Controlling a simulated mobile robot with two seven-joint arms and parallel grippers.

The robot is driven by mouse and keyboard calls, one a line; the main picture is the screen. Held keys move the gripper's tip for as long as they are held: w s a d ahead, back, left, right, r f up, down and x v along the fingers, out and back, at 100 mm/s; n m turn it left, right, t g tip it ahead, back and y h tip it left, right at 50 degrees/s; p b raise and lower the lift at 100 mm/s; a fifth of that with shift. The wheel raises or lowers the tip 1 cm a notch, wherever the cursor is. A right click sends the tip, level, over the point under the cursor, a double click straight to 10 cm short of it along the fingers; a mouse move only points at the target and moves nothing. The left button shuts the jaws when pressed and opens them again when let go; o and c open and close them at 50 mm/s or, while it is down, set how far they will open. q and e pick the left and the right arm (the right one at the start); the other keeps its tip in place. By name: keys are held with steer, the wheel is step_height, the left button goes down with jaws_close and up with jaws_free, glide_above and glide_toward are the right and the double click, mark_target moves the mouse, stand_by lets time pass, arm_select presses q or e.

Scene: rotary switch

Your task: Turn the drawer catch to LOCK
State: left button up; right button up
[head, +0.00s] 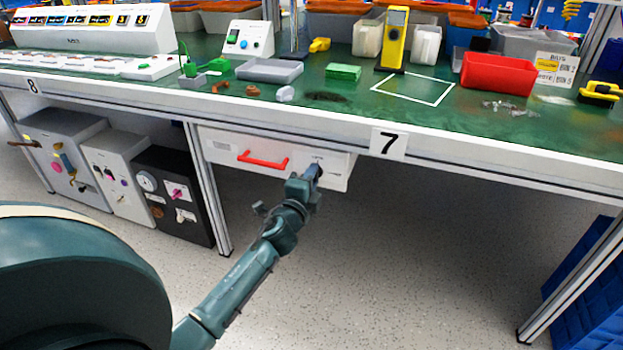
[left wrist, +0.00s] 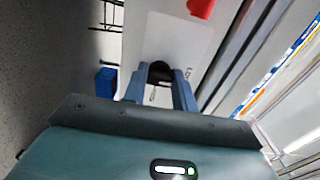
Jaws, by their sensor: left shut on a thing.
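The drawer (head: 222,151) is a white unit under the bench top, with a red handle (head: 262,160) on its front. It looks closed. My left gripper (head: 313,172) reaches the right part of the drawer front. In the left wrist view, its two blue-grey fingers (left wrist: 160,88) are shut on the dark drawer catch (left wrist: 160,70), one finger on each side. The drawer front (left wrist: 158,22) shows pale around it. Small lettering shows beside the catch, partly hidden by a finger. I cannot tell which way the catch points. My right gripper is not in view.
The floor right of the drawer is clear.

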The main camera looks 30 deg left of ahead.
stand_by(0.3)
arm_select(q)
steer(key=o, duration=1)
steer(key=p+v, duration=0.1)
steer(key=v, duration=1.2)
steer(key=shift+s, duration=0.1)
